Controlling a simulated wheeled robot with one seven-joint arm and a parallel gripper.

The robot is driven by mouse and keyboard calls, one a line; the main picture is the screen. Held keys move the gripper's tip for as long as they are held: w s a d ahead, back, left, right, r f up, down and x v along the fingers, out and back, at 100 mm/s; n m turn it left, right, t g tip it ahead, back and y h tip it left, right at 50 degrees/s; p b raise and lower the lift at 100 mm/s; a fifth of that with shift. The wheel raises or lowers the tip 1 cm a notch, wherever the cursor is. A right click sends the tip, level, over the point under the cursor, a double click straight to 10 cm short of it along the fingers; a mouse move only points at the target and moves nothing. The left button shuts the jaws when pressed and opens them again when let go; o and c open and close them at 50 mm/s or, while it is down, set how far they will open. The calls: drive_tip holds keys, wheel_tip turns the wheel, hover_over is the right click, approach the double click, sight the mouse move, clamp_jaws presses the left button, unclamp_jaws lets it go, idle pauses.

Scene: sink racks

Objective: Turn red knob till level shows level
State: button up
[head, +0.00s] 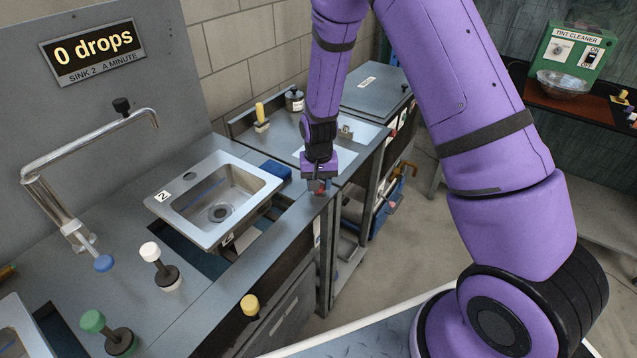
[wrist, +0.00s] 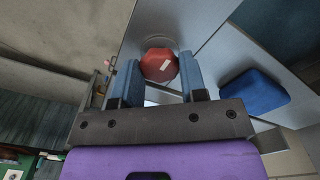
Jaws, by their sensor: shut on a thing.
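The red knob (wrist: 159,66) is many-sided with a pale mark across its top. In the wrist view it sits between the two blue fingers of my gripper (wrist: 160,62), which is shut on it. In the head view my gripper (head: 320,183) points down at the counter's front edge, right of sink 2, and mostly hides the knob. Sink 2 (head: 172,205) is a steel basin with a numbered label, and its rim looks tilted. I cannot make out a level reading in either view.
A blue block (head: 275,170) lies beside sink 2; it also shows in the wrist view (wrist: 253,91). A sign (head: 93,50) reads 0 drops. Floor to the right is open.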

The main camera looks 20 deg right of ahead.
drive_tip(key=shift+w+r, duration=0.1)
drive_tip(key=o, duration=0.9)
drive_tip(key=shift+o, duration=0.2)
wheel_tip(320, 180, up, 11)
idle(0.4)
